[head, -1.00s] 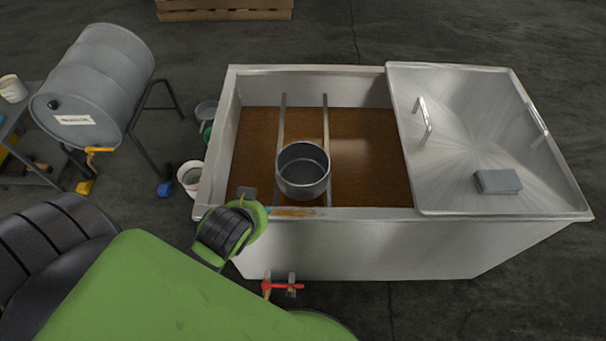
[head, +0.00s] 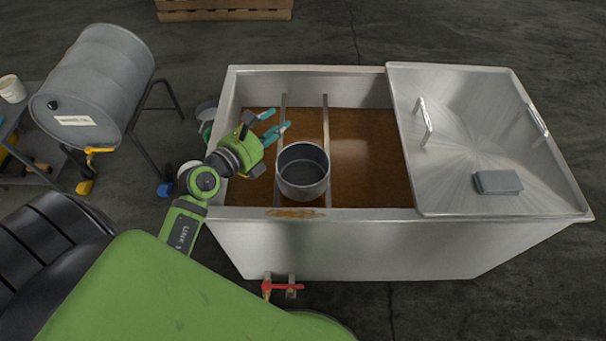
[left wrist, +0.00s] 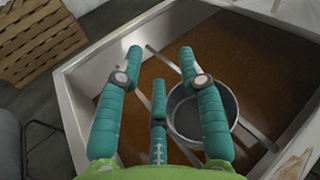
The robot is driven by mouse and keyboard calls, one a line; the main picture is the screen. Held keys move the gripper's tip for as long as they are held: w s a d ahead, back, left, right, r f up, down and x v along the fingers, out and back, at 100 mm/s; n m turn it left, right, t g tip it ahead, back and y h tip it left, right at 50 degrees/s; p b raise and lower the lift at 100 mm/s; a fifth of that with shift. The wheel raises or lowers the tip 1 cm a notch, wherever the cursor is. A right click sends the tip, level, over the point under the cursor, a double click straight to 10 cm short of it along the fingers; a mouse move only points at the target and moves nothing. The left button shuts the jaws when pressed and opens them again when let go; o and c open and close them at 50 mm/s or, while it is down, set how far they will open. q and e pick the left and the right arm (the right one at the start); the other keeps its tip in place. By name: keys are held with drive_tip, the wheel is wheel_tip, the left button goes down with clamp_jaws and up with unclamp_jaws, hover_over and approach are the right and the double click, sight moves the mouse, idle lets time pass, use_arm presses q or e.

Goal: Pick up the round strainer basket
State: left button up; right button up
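The round strainer basket (head: 303,170) is a dark grey metal pot shape. It sits upright on two metal rails across the open steel tank (head: 231,110), above brown liquid. My left gripper (head: 276,123) is over the tank, just up and left of the basket in the head view, with teal fingers spread and empty. In the left wrist view the left gripper (left wrist: 158,70) shows its fingers apart, and the basket (left wrist: 186,115) lies below, partly hidden behind the right finger. My right gripper is in neither view.
A steel lid (head: 460,130) covers the tank's right part, with handles and a grey block (head: 497,182) on it. A red-handled valve (head: 282,287) is on the tank front. A grey drum (head: 100,75) on a stand is at left. A wooden crate (head: 224,9) is behind.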

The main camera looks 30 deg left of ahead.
use_arm(q)
wheel_tip(320, 180, down, 6)
drive_tip(key=s+a+m+g, duration=0.1)
drive_tip(key=a+m+g, duration=0.1)
drive_tip(key=m+g, duration=0.1)
drive_tip(key=b, duration=0.2)
approach(290, 149)
drive_tip(key=shift+y, duration=0.4)
drive_tip(key=b+x, duration=0.1)
drive_tip(key=x, duration=0.6)
drive_tip(key=shift+d+f+b, duration=0.1)
drive_tip(key=shift+f+b, duration=0.05)
drive_tip(key=shift+b, duration=0.15)
clamp_jaws()
